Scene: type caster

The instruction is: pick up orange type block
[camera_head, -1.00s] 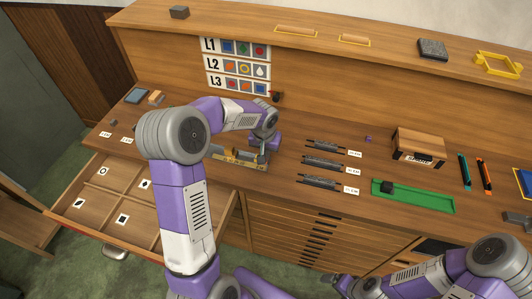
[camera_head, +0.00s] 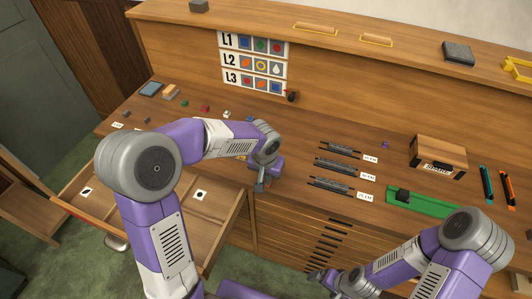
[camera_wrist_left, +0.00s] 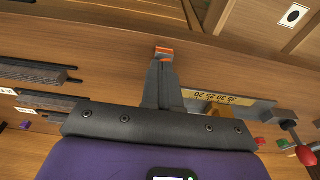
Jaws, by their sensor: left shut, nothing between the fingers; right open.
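A small orange block (camera_wrist_left: 164,51) shows right at the fingertips of my left gripper (camera_wrist_left: 163,66) in the left wrist view. I cannot tell whether they touch. The left fingers are shut together with nothing between them. In the head view the left gripper (camera_head: 261,186) points down near the bench's front edge, beside the open drawer, and I cannot make out the orange block there. My right gripper (camera_head: 319,279) is open and empty, low in front of the cabinet.
The open drawer (camera_head: 222,222) has compartments with printed cards. A metal composing stick (camera_wrist_left: 235,105) with a yellow scale lies close to the left gripper. Small green (camera_head: 184,103) and red (camera_head: 205,108) blocks stand behind. Dark bars (camera_head: 335,167) and a green tray (camera_head: 425,205) lie to the right.

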